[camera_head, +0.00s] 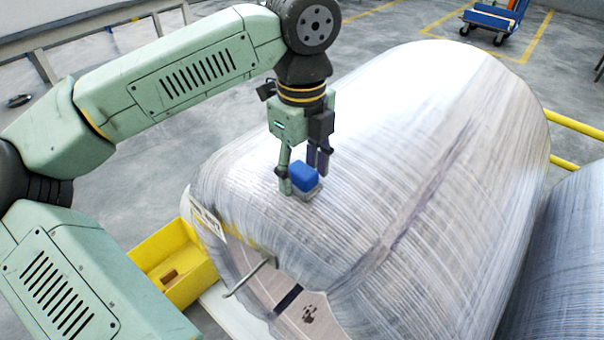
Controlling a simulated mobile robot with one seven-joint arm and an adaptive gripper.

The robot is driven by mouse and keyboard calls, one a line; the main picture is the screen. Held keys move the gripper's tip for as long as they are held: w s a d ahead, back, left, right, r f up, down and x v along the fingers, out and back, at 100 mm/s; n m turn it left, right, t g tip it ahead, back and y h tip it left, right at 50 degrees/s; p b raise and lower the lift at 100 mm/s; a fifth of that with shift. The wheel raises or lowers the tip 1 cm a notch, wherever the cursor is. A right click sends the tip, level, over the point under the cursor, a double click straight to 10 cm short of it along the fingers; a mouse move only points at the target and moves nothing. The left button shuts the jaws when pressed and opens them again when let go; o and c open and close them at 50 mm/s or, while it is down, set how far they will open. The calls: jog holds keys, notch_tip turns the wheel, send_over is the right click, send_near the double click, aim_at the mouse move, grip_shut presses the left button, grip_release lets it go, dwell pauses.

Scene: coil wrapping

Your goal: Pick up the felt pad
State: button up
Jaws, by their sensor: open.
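The felt pad (304,177) seems to be the small blue block with a grey underside. It rests on the upper surface of the large plastic-wrapped coil (430,130), near its left end. My gripper (302,182) points down at the pad and is open. One finger is at the pad's left side, and the other is at its right and partly behind it. I cannot tell whether either finger touches the pad.
A yellow bin (203,285) with a small brown item stands below the coil's left end. A thin metal rod (248,279) sticks out from that end. A second wrapped coil (565,270) is at the right. A blue cart (489,18) stands far back.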

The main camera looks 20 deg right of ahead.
grip_shut()
dwell(0.7)
